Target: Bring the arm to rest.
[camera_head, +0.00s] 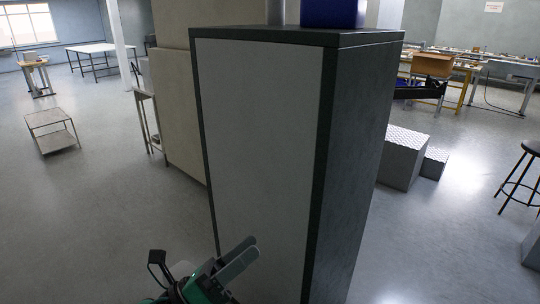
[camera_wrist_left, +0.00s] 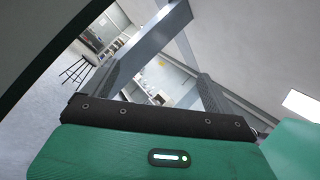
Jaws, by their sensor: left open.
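My left gripper (camera_head: 240,257) is at the bottom of the head view, in front of the lower part of a tall grey cabinet. Its two grey fingers point up and to the right. It is open, and nothing shows between the fingers. In the left wrist view the fingers of my left gripper (camera_wrist_left: 172,45) stand apart, with the room showing between them. Whether the gripper touches the cabinet cannot be told. My right gripper is in neither view.
The tall cabinet (camera_head: 262,130) with dark edges stands close in front, a blue object (camera_head: 333,13) on top. Metal step blocks (camera_head: 402,157) and a black stool (camera_head: 523,180) stand to the right. A small cart (camera_head: 52,131) stands at the left, with open floor around it.

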